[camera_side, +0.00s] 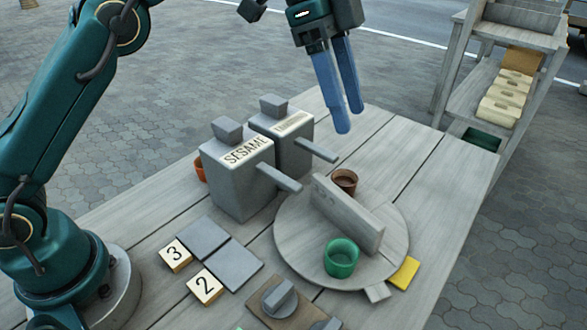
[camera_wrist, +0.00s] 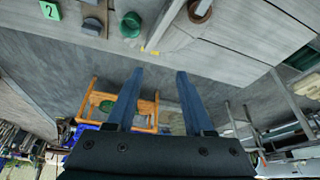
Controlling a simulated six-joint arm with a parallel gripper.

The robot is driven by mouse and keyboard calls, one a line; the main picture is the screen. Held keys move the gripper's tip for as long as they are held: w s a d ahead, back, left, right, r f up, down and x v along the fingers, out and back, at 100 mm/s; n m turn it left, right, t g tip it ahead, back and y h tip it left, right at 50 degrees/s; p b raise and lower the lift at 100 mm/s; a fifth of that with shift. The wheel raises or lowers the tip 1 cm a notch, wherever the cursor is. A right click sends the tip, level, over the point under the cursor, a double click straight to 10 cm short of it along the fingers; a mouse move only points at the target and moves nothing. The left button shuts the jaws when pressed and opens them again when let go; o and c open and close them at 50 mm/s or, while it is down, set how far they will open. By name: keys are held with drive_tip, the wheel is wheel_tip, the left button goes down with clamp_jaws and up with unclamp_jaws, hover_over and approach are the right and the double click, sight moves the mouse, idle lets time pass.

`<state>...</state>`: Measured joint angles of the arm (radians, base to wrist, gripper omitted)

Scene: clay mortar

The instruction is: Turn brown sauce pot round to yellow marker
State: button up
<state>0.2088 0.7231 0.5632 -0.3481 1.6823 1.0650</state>
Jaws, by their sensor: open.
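The brown sauce pot (camera_side: 346,181) stands on a round grey turntable (camera_side: 293,238), on the far side of an upright divider (camera_side: 347,214). A green pot (camera_side: 341,258) stands on the near side. The turntable has a small tab (camera_side: 378,292) at its front edge. The yellow marker (camera_side: 404,272) lies on the table just right of the tab, apart from the pots. My gripper (camera_side: 350,120) is open and empty, above and behind the brown pot, fingers pointing down. In the wrist view its two blue fingers (camera_wrist: 160,71) are apart with nothing between them.
Two grey dispensers with levers, one labelled SESAME (camera_side: 238,175), stand left of the turntable. A knob (camera_side: 279,298) sits at the front edge. A shelf (camera_side: 500,95) stands behind right.

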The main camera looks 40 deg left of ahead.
drive_tip(key=s+a+r+n+t+y, duration=0.2)
drive_tip(key=s+a+n+t+y, duration=0.1)
drive_tip(key=s+a+n, duration=0.9)
drive_tip(key=shift+s+a+n+t, duration=0.25)
drive_tip(key=shift+s+n+t, duration=0.2)
drive_tip(key=shift+s, duration=1)
drive_tip(key=shift+w, duration=0.1)
